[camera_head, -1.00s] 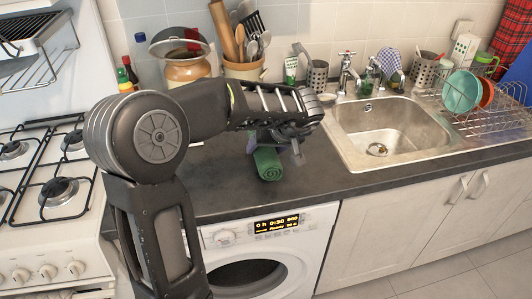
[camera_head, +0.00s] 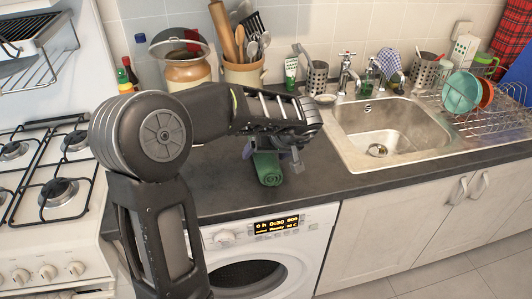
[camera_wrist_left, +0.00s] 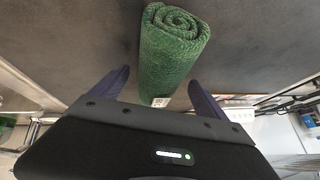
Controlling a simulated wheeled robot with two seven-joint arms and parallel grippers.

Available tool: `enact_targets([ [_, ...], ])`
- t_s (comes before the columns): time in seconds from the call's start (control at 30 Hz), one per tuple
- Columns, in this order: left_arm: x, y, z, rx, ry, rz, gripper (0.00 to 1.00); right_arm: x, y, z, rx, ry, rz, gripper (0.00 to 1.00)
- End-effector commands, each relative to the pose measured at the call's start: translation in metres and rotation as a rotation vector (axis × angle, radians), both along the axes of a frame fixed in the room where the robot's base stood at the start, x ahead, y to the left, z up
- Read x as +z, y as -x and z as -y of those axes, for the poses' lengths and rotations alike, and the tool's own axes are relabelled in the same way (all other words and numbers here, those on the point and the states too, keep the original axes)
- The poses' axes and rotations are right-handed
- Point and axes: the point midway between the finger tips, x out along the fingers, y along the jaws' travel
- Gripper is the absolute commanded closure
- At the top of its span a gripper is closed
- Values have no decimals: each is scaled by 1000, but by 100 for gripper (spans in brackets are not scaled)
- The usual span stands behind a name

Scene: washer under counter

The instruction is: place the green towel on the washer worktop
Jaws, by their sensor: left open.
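The green towel (camera_head: 269,170) is rolled up and lies on the dark worktop (camera_head: 215,198) above the washer (camera_head: 262,240). In the left wrist view the towel (camera_wrist_left: 172,50) shows its spiral end, with the worktop around it. My left gripper (camera_head: 276,150) is over the towel in the head view. In the wrist view the fingers of my left gripper (camera_wrist_left: 160,88) are open, one on each side of the towel's near end, with gaps between. My left arm hides part of the worktop behind the towel. My right gripper is not in view.
A sink (camera_head: 385,130) is set into the counter at the right, with a dish rack (camera_head: 490,118) beyond it. A utensil pot (camera_head: 243,72) and a lidded jar (camera_head: 186,65) stand at the back. The gas stove (camera_head: 45,190) is at the left.

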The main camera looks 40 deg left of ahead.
Motion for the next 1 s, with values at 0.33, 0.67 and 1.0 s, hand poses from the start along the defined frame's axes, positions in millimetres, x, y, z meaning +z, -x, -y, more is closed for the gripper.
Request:
enact_targets([
  [0.33, 26, 4, 14, -2, 0, 4, 15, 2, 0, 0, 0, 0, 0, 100],
  [0.67, 81, 18, 50, -2, 0, 4, 15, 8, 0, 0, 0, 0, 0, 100],
  [1.0, 102, 23, 65, 0, 0, 0, 15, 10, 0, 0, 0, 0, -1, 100],
])
